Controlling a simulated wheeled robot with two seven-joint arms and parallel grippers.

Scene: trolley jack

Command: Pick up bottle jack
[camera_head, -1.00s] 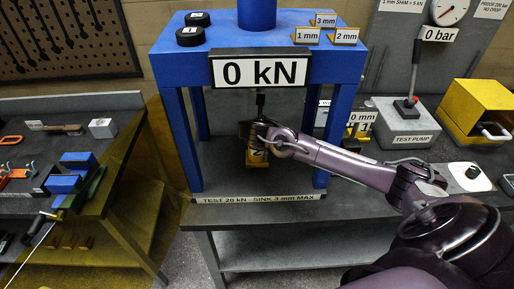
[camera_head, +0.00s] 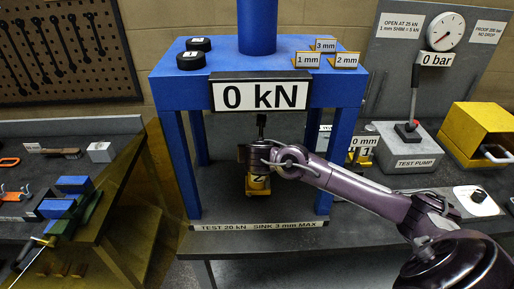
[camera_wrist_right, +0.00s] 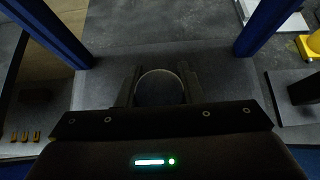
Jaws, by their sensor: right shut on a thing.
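The bottle jack (camera_head: 258,186) is a small yellow body with a dark upper part. It is upright inside the blue press frame (camera_head: 182,165), under the "0 kN" sign. My right gripper (camera_head: 258,160) reaches in from the right and is shut around the jack's upper part. In the right wrist view, the round dark top of the jack (camera_wrist_right: 160,88) sits between the two fingers. I cannot tell whether the jack's base touches the bench. My left gripper is not in view.
The press posts stand close on both sides of my gripper. Shim blocks (camera_head: 308,60) and black discs (camera_head: 191,61) lie on the press top. The test pump (camera_head: 400,150) and a yellow box (camera_head: 480,130) stand right. A left bench (camera_head: 110,135) holds tools.

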